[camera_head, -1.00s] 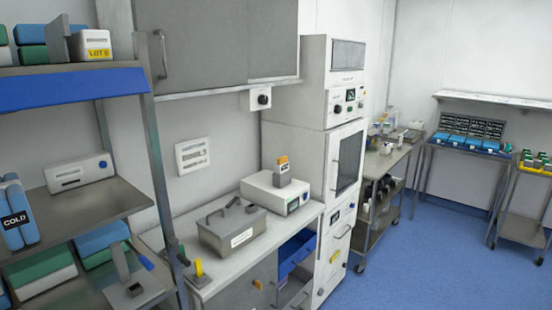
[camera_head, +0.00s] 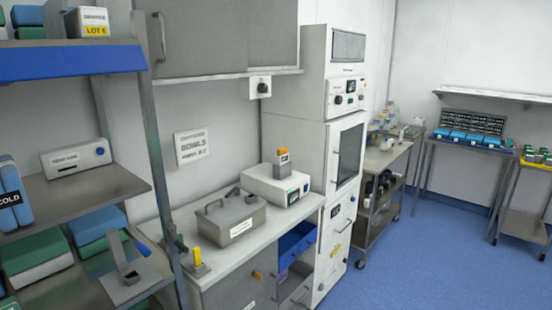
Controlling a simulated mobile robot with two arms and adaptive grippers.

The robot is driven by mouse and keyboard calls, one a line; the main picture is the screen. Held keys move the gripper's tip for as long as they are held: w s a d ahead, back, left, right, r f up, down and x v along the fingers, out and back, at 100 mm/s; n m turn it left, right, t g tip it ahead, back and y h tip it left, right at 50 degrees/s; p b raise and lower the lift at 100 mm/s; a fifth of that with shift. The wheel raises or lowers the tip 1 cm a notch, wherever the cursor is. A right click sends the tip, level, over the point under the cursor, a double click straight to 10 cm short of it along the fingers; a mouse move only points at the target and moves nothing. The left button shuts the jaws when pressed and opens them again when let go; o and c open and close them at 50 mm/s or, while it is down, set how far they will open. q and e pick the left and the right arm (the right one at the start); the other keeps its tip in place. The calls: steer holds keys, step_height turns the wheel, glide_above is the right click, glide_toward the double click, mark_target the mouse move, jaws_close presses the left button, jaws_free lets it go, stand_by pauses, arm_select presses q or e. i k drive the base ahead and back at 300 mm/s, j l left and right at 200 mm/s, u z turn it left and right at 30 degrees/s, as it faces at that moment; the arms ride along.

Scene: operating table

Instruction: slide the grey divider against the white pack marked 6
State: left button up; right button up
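The white pack (camera_head: 93,23) with a yellow "LOT 6" label stands on the top shelf at the upper left. The grey divider (camera_head: 57,19) is an upright plate just left of the pack. It overlaps the pack's left edge in this view, so I cannot tell whether they touch. The divider's top is cut off by the picture's edge. Neither of my grippers is in view.
Blue and green packs (camera_head: 27,16) stand left of the divider. A similar grey upright plate on a base (camera_head: 127,268) is on the lower shelf. A shelf post (camera_head: 157,140) rises right of the shelves. Blue floor (camera_head: 430,250) is clear at right.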

mark_target(53, 12)
steer(key=i+l+u, duration=0.1)
steer(key=l+u, duration=0.25)
steer(key=i+l+u, duration=0.1)
steer(key=u, duration=0.3)
steer(key=l+u, duration=0.35)
